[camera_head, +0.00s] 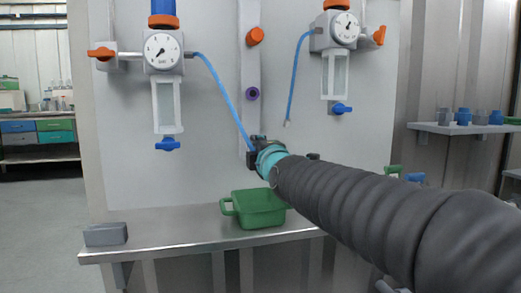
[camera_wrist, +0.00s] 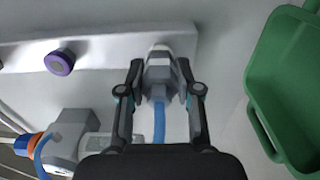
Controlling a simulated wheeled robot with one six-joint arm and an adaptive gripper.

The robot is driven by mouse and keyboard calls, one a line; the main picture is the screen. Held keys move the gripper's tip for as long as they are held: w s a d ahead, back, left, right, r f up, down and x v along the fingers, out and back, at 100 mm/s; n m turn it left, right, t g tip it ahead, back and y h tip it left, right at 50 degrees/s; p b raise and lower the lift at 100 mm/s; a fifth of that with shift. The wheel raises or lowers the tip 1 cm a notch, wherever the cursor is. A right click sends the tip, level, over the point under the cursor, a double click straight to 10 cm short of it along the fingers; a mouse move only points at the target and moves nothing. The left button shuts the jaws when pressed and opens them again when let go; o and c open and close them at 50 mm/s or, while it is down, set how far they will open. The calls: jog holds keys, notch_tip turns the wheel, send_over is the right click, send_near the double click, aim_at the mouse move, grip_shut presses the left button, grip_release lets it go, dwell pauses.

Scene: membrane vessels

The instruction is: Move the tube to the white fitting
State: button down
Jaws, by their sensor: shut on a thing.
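The blue tube (camera_head: 222,88) runs from the left gauge unit down to my gripper (camera_head: 257,143) at the lower end of the vertical rail. In the wrist view my gripper (camera_wrist: 161,72) is shut on the tube's grey end piece, with the blue tube (camera_wrist: 159,122) trailing back between the fingers. A pale fitting (camera_wrist: 161,48) on the rail lies right at the fingertips, in line with the end piece. I cannot tell whether the end piece is seated on it. In the head view my gripper hides this fitting.
The rail also carries an orange fitting (camera_head: 255,36) and a purple fitting (camera_head: 252,94). A second blue tube (camera_head: 294,82) hangs from the right gauge (camera_head: 346,27). A green bin (camera_head: 258,208) stands on the bench below my gripper, and a grey block (camera_head: 106,234) lies at left.

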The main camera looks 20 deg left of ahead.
jog(key=c, duration=0.7)
grip_release()
jog(key=v, duration=1.2)
